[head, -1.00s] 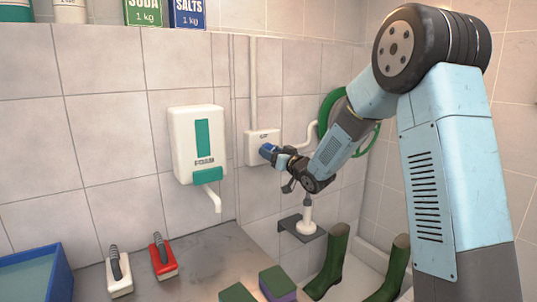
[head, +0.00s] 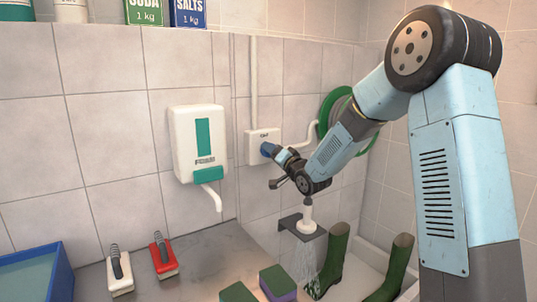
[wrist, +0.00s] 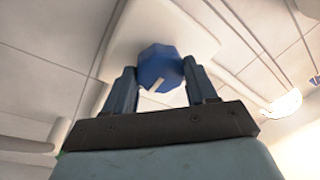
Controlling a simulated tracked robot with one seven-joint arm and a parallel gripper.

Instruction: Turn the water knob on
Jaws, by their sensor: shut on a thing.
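The blue water knob (head: 265,149) sits on a white wall box (head: 252,147). In the wrist view the knob (wrist: 162,62) is faceted, with a pale line pointing to its lower left. My gripper (head: 274,153) reaches it from the right. In the wrist view its two fingers stand on either side of the knob, shut on it. The white spray head (head: 308,214) hangs at a dark wall bracket below my arm. Thin streams of water (head: 306,262) fall beneath it.
A white soap dispenser (head: 198,145) is on the wall to the left. A green hose reel (head: 334,107) is behind my arm. Green boots (head: 334,258), sponges (head: 277,281), two brushes (head: 163,254) and a blue tub (head: 62,273) stand below.

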